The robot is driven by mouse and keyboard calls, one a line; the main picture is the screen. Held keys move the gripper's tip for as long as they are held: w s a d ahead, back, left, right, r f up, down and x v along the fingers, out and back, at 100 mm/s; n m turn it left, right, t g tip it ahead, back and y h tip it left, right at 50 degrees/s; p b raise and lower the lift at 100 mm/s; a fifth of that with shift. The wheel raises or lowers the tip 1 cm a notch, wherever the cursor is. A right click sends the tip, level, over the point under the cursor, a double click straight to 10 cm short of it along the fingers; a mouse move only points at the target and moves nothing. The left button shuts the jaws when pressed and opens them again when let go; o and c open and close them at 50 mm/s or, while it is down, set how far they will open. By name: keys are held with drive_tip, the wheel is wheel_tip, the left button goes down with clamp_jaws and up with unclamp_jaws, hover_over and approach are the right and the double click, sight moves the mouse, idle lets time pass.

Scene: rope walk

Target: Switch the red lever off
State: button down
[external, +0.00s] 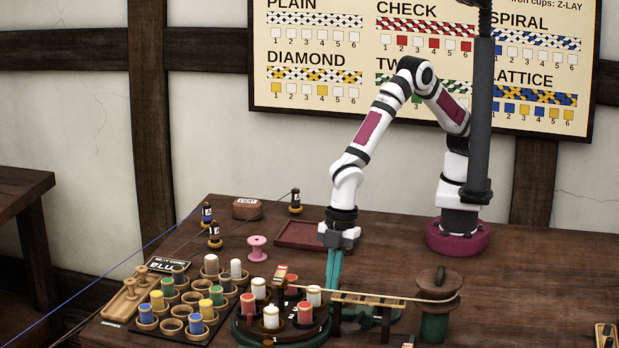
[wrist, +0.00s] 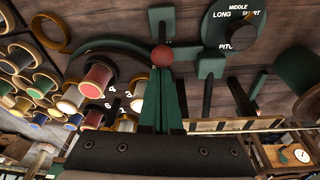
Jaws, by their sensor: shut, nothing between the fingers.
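The red lever's round knob (wrist: 162,57) shows in the wrist view, just beyond my fingertips. A dark green piece (wrist: 160,18) lies directly above it in the picture. My gripper (wrist: 163,80) is shut and empty, with its green fingers together. Its tips look close to the knob; I cannot tell whether they touch it. In the external view my gripper (external: 332,284) points down between the round bobbin carrier (external: 243,333) and the wooden rail. I cannot make out the red lever there, nor tell its on or off position.
A dial marked LONG, MIDDLE, SHORT, PITCH (wrist: 235,22) and a second green handle (wrist: 211,68) lie right of the knob in the wrist view. A bobbin rack (external: 173,340) stands left. A wooden reel (external: 438,284) stands right with rope running to it. The table's back right is clear.

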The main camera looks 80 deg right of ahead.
drive_tip(key=shift+d+r, duration=0.25)
drive_tip(key=shift+d, duration=0.3)
drive_tip(key=shift+d+r, duration=0.25)
drive_tip(key=shift+d, duration=1.65)
drive_tip(key=shift+d+f, duration=0.25)
drive_tip(key=shift+d, duration=0.7)
drive_tip(key=d+r, duration=0.6)
drive_tip(key=r, duration=0.1)
drive_tip(key=shift+d, duration=0.25)
